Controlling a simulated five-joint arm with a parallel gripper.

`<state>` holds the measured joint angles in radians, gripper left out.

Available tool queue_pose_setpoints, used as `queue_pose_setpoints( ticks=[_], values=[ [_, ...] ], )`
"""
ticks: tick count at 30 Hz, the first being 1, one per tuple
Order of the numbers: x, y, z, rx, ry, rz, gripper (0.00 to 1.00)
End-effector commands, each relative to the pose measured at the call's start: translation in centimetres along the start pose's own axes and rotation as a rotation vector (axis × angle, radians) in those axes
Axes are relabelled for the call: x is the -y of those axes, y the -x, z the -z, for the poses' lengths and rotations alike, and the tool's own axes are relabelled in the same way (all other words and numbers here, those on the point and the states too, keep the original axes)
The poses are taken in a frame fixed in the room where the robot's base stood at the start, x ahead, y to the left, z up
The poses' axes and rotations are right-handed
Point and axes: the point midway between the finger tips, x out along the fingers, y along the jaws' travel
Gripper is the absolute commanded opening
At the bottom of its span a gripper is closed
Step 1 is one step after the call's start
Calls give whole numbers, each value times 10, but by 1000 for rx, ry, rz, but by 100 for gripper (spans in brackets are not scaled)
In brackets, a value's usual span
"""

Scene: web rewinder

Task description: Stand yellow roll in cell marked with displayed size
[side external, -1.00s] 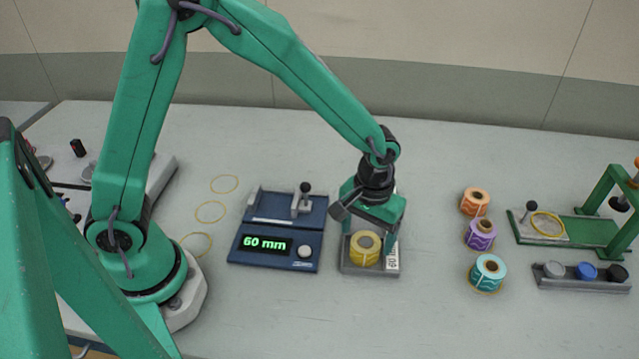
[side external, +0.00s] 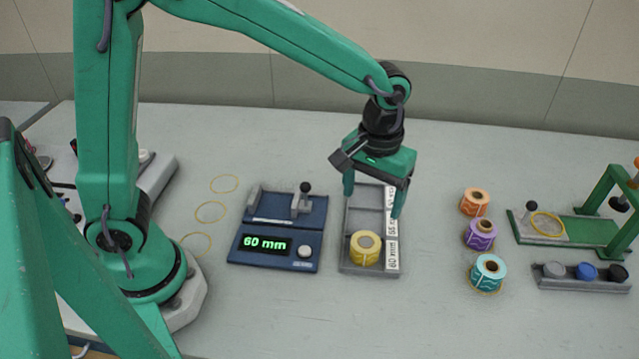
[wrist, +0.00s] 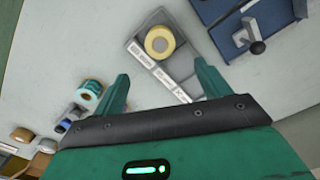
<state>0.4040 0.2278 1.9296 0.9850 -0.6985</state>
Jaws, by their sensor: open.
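The yellow roll (side external: 365,247) stands upright in the front cell of the grey tray (side external: 368,222). The label beside that cell reads 60 mm. The blue gauge (side external: 236,252) shows 60 mm in green on its display (side external: 264,244). My gripper (side external: 373,204) is open and empty, above the tray and clear of the roll. In the wrist view the roll (wrist: 160,41) sits in the tray's end cell, beyond the spread fingers of my gripper (wrist: 162,74). The tray's other cells look empty, though my gripper partly hides the back ones.
Orange (side external: 474,202), purple (side external: 480,235) and teal (side external: 488,272) rolls stand right of the tray. A green fixture (side external: 585,230) and a rack of coloured caps (side external: 585,272) are at the far right. Several yellow rings lie left of the gauge. The table front is clear.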

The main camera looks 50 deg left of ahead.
Motion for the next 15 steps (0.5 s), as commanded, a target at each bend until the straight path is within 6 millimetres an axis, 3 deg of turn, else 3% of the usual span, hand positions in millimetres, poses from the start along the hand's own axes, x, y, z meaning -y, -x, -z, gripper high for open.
queue_pose_setpoints(
  ticks=[15],
  values=[
    [5,5,0,-9,-5,-8,76]
  ],
)
